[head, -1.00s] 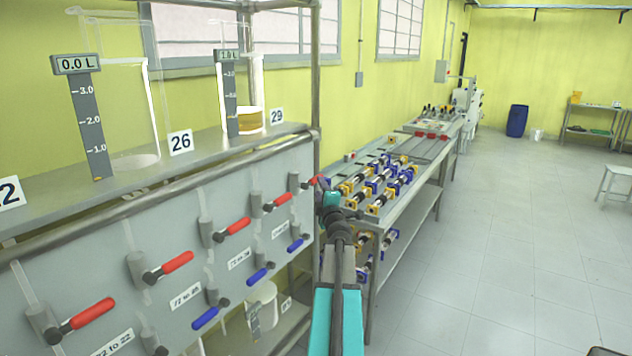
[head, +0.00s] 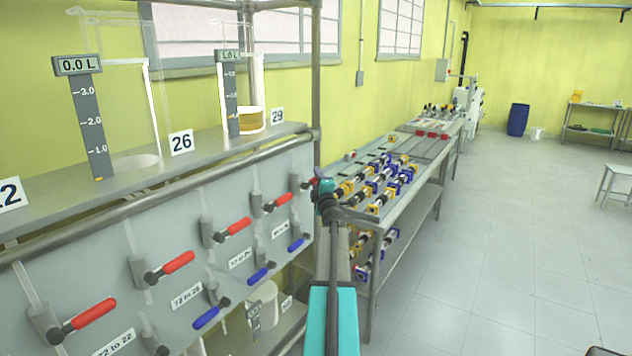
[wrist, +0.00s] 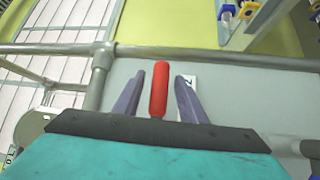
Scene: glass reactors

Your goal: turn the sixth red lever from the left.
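A row of red levers sits on the grey panel (head: 130,240) at the left of the head view. From the left these are a red lever (head: 89,313), another (head: 178,263), a third (head: 238,227), then one (head: 277,201) and the rightmost visible one (head: 310,183). My gripper (head: 316,185) is at the panel's right end, by the rightmost visible lever. In the wrist view, a red lever (wrist: 159,88) stands between the two fingers of my gripper (wrist: 157,90). The fingers are open, with a gap on each side of it. Levers beyond the left picture edge cannot be seen.
Blue levers (head: 211,314) sit lower on the panel. A clear vessel (head: 150,110) and one with amber liquid (head: 251,121) stand on the shelf above. A metal post (head: 316,70) rises at the panel's right end. A bench (head: 410,180) with parts stands beyond; the right floor is open.

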